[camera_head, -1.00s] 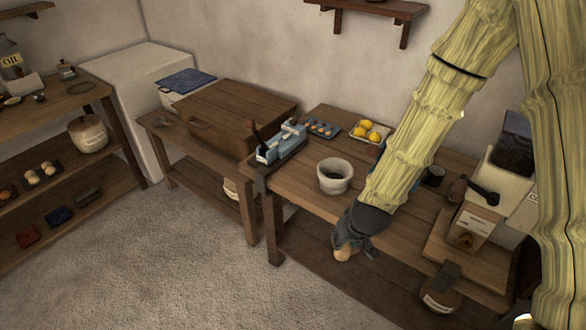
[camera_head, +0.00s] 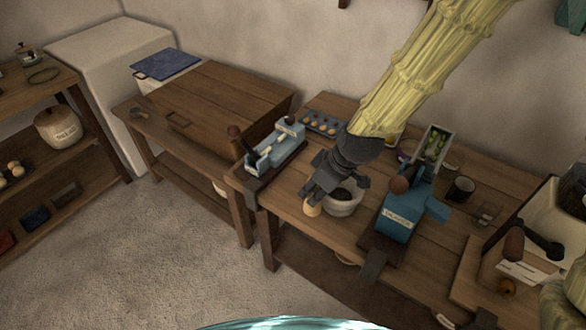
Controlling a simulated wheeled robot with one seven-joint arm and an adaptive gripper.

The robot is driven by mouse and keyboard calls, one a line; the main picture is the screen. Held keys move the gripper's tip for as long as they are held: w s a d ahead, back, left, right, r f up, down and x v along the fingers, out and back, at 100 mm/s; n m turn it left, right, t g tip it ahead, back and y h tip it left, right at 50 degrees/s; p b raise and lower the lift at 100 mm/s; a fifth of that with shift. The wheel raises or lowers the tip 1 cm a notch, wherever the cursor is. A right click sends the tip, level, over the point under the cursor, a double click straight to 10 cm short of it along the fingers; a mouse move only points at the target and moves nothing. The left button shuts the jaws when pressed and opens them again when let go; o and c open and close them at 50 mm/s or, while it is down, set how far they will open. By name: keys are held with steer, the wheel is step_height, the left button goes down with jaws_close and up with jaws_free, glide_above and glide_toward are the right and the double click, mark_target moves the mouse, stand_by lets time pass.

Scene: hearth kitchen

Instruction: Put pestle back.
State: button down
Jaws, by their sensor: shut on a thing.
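My gripper (camera_head: 316,194) is at the mortar's left side and shut on the pestle (camera_head: 312,208). Only the pestle's rounded tan end shows below the fingers; the rest is hidden by the gripper. The white mortar (camera_head: 346,207) stands upright on the wooden table, with dark contents visible inside. My gripper covers part of its left and back rim. The pestle's visible end looks to be outside the mortar, in front of its left wall; I cannot tell whether they touch.
A blue slicer (camera_head: 398,218) stands close to the mortar's right. A blue-grey clamp-like device (camera_head: 277,152) is to its left, with an egg tray (camera_head: 320,123) behind. A dark cup (camera_head: 460,189) and a white grinder (camera_head: 556,225) are farther right.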

steer(key=shift+w+a+f+p, duration=0.8)
steer(key=shift+w+a+p, duration=0.1)
steer(key=shift+w, duration=1.15)
steer(key=shift+w+a+f+p, duration=0.85)
steer(key=shift+w+a, duration=0.1)
steer(key=shift+w, duration=1.05)
steer(key=shift+w+a+f+p, duration=0.75)
steer(key=shift+w+a+p, duration=0.15)
steer(key=shift+w, duration=1.15)
steer(key=shift+f, duration=0.15)
steer(key=c, duration=1)
jaws_free()
steer(key=shift+c, duration=0.2)
steer(key=b+v, duration=0.3)
steer(key=v, duration=0.9)
steer(key=shift+r, duration=0.2)
steer(key=shift+w+a+r, duration=0.1)
